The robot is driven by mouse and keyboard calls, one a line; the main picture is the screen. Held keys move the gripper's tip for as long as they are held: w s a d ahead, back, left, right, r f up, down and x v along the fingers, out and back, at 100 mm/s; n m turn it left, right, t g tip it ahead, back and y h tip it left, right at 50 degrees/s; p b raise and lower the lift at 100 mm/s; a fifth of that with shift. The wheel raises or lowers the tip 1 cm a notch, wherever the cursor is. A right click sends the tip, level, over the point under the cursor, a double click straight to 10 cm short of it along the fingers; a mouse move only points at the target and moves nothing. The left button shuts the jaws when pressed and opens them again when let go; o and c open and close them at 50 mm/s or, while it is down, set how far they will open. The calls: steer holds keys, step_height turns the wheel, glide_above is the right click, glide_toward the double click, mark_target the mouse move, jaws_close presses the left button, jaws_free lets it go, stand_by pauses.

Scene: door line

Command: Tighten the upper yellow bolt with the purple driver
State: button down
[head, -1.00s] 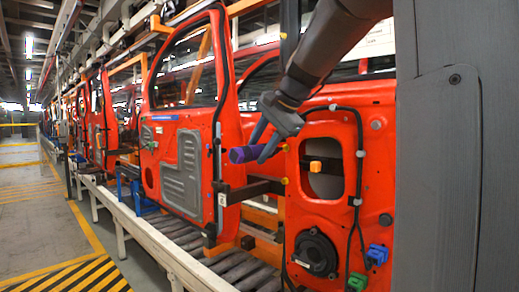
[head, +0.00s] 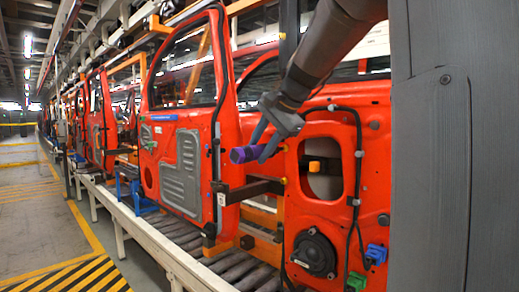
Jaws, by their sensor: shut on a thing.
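The purple driver (head: 238,156) lies roughly level in my gripper (head: 257,152). Its thick end points left and its other end points right, toward the red door panel (head: 378,135). My gripper is shut on it, with the two grey fingers across its body. The upper yellow bolt (head: 285,147) is at the panel's left edge, just right of the fingers. I cannot tell whether the driver's tip touches it. A lower yellow bolt (head: 284,181) sits below it on the same edge.
An orange block (head: 315,167) sits in the panel's opening. A black speaker (head: 314,253), a green clip (head: 356,281) and a blue clip (head: 376,254) are lower down. Another red door (head: 183,130) hangs close on the left. Rollers run below; the floor at far left is clear.

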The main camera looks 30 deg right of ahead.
mark_target(246, 148)
steer(key=shift+w+d+r, duration=0.1)
steer(key=shift+w+d, duration=0.15)
steer(key=shift+d, duration=0.45)
stand_by(1.5)
steer(key=shift+a+p, duration=0.1)
steer(key=shift+p, duration=0.2)
steer(key=shift+s+a, duration=0.4)
steer(key=shift+a, duration=0.65)
steer(key=shift+s+a, duration=0.35)
steer(key=shift+a, duration=0.65)
steer(key=shift+s+a, duration=0.4)
steer(key=shift+a, duration=0.8)
